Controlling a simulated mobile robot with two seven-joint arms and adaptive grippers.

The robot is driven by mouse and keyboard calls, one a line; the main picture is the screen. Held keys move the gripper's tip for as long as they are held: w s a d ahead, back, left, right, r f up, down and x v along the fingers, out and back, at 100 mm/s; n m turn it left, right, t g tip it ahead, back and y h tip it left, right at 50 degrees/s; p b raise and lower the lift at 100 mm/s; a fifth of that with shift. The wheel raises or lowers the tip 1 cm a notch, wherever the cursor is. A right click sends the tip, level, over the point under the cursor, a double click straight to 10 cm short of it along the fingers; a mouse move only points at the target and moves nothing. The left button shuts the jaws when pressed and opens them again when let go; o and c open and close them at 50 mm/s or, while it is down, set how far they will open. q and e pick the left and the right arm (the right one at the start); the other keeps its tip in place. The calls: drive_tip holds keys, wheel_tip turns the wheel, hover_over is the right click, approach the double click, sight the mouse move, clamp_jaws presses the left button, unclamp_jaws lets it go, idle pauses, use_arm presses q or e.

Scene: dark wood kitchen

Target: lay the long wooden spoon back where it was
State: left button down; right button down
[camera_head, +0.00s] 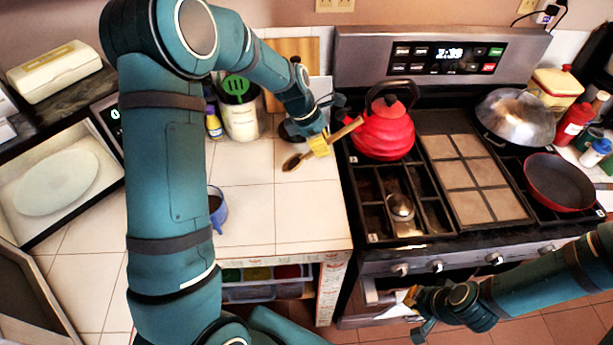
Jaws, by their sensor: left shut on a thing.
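The long wooden spoon (348,130) is in my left gripper (320,145), above the tiled counter (250,215) near the stove's left edge. Its dark bowl (292,163) points left and toward the front. Its handle runs up to the right, close to the red kettle (383,132); I cannot tell whether they touch. The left gripper is shut on the spoon's handle. My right gripper (411,298) is low in front of the stove, by the oven front; its fingers are too small and partly hidden to tell whether they are open or shut.
A blue mug (217,210) stands on the counter, partly behind my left arm. A pan (558,182) and a wok (515,115) are on the stove. The front middle counter is clear.

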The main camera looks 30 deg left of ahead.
use_arm(q)
wheel_tip(320, 180, down, 8)
drive_tip(key=shift+a+r, duration=0.1)
drive_tip(key=shift+r, duration=0.15)
drive_tip(key=shift+f, duration=0.2)
drive_tip(key=shift+b, duration=0.3)
drive_tip(key=shift+f, duration=0.15)
drive_tip(key=c, duration=1)
unclamp_jaws()
